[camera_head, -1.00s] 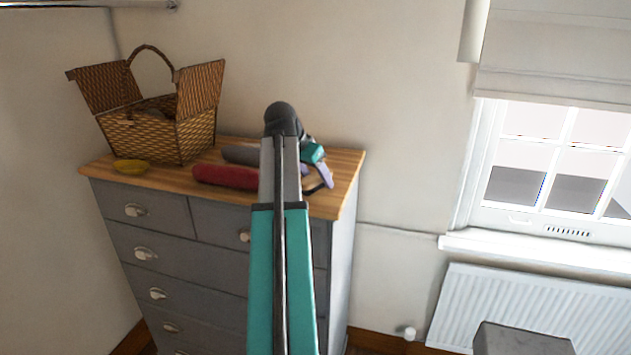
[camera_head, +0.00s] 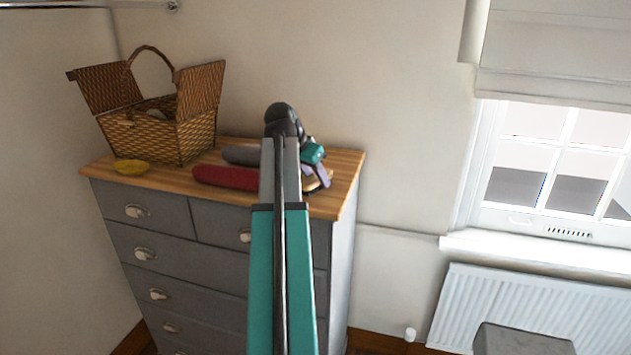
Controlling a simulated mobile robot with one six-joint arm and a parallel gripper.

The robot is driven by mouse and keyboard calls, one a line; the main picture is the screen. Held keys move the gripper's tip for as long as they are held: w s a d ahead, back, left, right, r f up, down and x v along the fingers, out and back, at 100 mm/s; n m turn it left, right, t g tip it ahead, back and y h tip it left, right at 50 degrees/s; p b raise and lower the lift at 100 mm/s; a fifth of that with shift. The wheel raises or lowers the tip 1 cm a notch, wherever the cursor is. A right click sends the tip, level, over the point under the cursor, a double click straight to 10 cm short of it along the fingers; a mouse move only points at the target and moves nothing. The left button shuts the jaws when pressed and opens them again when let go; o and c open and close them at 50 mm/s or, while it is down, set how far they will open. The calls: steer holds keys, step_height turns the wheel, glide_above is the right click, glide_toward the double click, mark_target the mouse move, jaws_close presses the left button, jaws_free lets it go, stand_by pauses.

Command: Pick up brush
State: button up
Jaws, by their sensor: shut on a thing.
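My gripper (camera_head: 322,184) is at the right end of the wooden top of the grey chest of drawers (camera_head: 345,165), partly hidden by my arm. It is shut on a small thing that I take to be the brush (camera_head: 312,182). Only a tan and dark bit of it shows at the fingers. Its full shape is hidden, and I cannot tell whether it still touches the wooden top.
A red rolled thing (camera_head: 225,177) and a dark grey one (camera_head: 240,155) lie left of my arm. The wall is close behind; a radiator (camera_head: 530,305) is at right.

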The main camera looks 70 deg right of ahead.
steer(key=shift+r, duration=0.2)
steer(key=shift+r+b, duration=1)
steer(key=shift+r, duration=0.6)
steer(key=shift+s+a, duration=0.5)
steer(key=shift+a, duration=0.1)
steer(key=s+a+r+b, duration=0.1)
steer(key=s+a+b, duration=0.3)
steer(key=s+a, duration=0.5)
steer(key=shift+a+r+b, duration=0.25)
steer(key=shift+a+b, duration=0.1)
steer(key=shift+a, duration=0.8)
steer(key=shift+s, duration=0.1)
